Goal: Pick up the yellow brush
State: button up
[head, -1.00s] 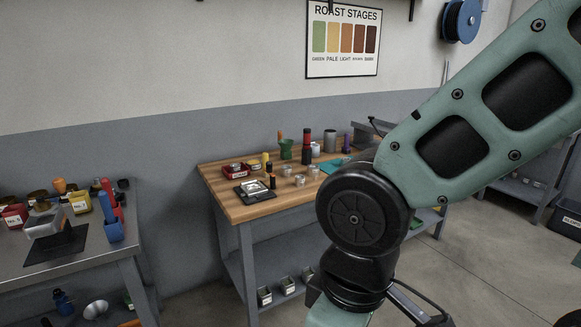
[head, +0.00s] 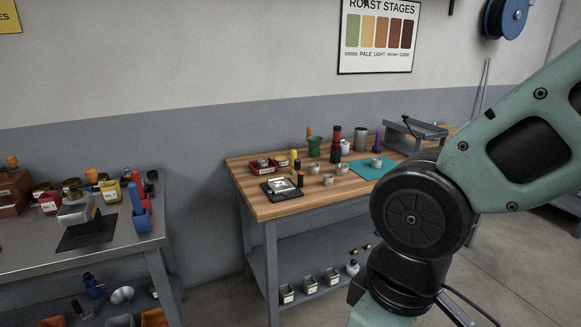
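A small upright yellow item (head: 293,158) stands on the wooden-topped bench (head: 340,190), beside a red tray. It may be the yellow brush, but it is too small to tell. It stands behind a dark scale-like device and left of several small metal tins. My arm crosses the right side of the head view in front of the bench's right part. My gripper is outside the picture, and nothing shows whether it holds anything.
The red tray (head: 257,169), dark device (head: 282,196), green cup (head: 314,149), dark red-topped bottle (head: 336,148) and teal mat (head: 368,172) crowd the bench. A metal table (head: 100,253) with boxes stands left. A floor gap separates the two.

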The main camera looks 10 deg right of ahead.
aim_at(293, 154)
jog(key=i+j, duration=0.3)
jog(key=i, duration=0.3)
jog(key=i+j+z, duration=0.1)
jog(key=i+j, duration=0.15)
jog(key=i, duration=0.35)
jog(key=i+j+z, duration=0.1)
jog(key=i+j, duration=0.2)
jog(key=i, duration=0.25)
jog(key=i+j, duration=0.4)
jog(key=i, duration=0.15)
